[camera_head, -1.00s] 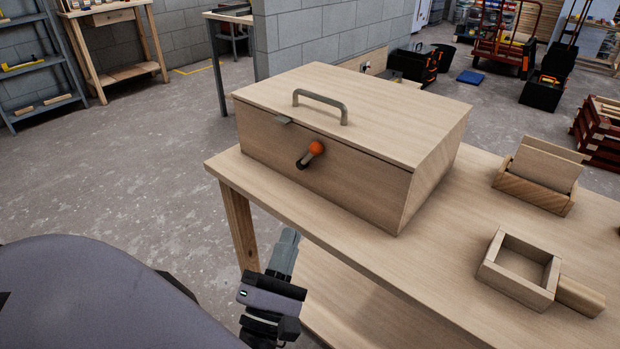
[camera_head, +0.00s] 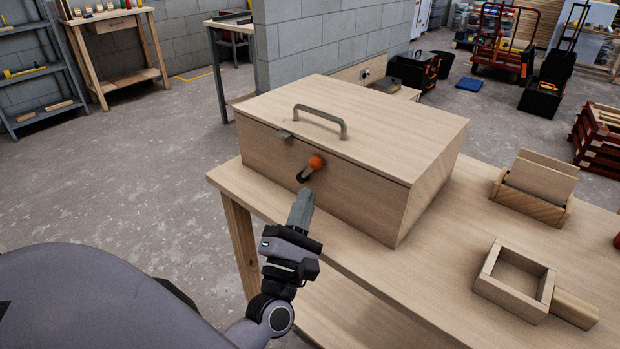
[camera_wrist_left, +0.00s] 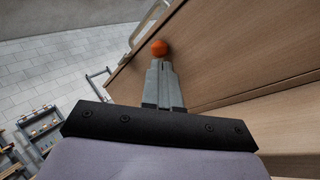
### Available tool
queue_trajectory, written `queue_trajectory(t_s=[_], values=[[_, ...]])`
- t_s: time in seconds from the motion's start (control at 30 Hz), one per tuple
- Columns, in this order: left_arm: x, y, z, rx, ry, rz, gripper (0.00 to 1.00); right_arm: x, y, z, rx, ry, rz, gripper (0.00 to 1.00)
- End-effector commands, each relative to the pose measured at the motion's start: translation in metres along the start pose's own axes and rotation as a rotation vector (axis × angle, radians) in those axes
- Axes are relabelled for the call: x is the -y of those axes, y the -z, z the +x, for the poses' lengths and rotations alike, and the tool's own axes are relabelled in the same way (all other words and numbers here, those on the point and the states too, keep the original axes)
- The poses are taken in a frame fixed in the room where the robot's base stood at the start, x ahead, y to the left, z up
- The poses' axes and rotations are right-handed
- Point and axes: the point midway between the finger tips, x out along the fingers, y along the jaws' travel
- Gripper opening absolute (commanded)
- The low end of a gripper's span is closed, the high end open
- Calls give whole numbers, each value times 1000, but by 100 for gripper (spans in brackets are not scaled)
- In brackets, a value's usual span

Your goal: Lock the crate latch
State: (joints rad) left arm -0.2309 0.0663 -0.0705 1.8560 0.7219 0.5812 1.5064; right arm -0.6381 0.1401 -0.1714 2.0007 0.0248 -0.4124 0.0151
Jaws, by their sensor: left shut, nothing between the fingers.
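The wooden crate (camera_head: 335,180) stands on the workbench with its lid down and a grey bar handle (camera_head: 320,117) on top. On its front is the latch lever (camera_head: 309,170), with an orange knob tilted up to the right. A small metal tab (camera_head: 285,135) sits at the lid's front edge. My left gripper (camera_head: 302,196) is shut and empty, its tips just below the lever in the head view. In the left wrist view the orange knob (camera_wrist_left: 159,47) shows just beyond the fingertips (camera_wrist_left: 160,66); I cannot tell whether they touch. My right gripper is not in view.
The workbench (camera_head: 440,250) has an open wooden box (camera_head: 515,280) and a holder with upright boards (camera_head: 536,185) right of the crate. A small wood block (camera_head: 575,309) lies beside the open box. The floor left of the bench is clear.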

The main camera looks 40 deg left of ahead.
Motion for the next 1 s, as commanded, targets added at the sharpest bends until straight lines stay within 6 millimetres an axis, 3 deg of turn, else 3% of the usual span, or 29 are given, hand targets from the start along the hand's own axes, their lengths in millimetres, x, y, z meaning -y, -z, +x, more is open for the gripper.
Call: queue_trajectory(t_s=[0.1, 0.3, 1.0], values=[[-2, -1, 21, 0, -3, -1, 0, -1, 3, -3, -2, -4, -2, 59], [-1, 0, 38, -1, -1, -1, 0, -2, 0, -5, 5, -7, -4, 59], [-5, 4, 45, -15, 0, -21, 0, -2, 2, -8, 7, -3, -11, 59]])
